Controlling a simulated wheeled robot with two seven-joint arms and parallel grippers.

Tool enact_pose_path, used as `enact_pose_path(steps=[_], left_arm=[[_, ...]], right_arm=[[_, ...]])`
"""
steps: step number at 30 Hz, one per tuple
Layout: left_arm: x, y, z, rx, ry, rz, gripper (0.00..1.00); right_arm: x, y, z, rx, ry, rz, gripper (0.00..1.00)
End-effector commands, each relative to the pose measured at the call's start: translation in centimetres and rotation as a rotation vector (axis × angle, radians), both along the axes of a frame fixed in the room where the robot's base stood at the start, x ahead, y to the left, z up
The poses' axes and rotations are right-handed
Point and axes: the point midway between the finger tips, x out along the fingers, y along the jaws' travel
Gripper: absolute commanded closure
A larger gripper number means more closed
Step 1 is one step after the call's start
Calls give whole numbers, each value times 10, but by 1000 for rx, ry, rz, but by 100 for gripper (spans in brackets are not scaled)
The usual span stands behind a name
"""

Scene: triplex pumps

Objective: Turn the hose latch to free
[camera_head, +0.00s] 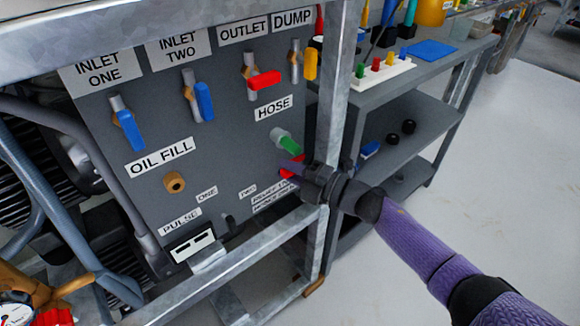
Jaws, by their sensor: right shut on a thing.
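The grey panel (215,130) carries a HOSE label (273,108) at its right side. Below that label are a round grey fitting (279,134), a green piece (290,146) slanting down to the right, and a red piece (288,173) lower down. My right gripper (290,169) reaches in from the right past the frame post. The exact grip is hard to see. My left gripper is not in view.
Blue inlet levers (204,101), a red outlet lever (264,80) and a yellow dump lever (310,65) sit above. A metal frame post (336,90) stands close by my right gripper, with a rail (245,265) below. A shelf unit (400,115) stands behind, right.

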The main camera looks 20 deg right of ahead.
Motion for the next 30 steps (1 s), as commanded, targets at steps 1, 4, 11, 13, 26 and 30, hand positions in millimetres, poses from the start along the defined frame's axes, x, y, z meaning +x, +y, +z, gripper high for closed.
enact_pose_path(steps=[1,4,11,13,26,30], left_arm=[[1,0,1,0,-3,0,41],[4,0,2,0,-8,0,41],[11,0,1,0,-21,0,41],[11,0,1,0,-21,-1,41],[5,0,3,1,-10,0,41],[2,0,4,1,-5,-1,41]], right_arm=[[0,0,1,-18,-6,0,100],[0,0,0,-48,-16,0,100],[0,0,-1,-85,-29,0,100],[0,0,-1,-88,-29,0,100],[0,0,-2,-88,-29,0,60],[0,0,-1,-88,-30,0,43]])
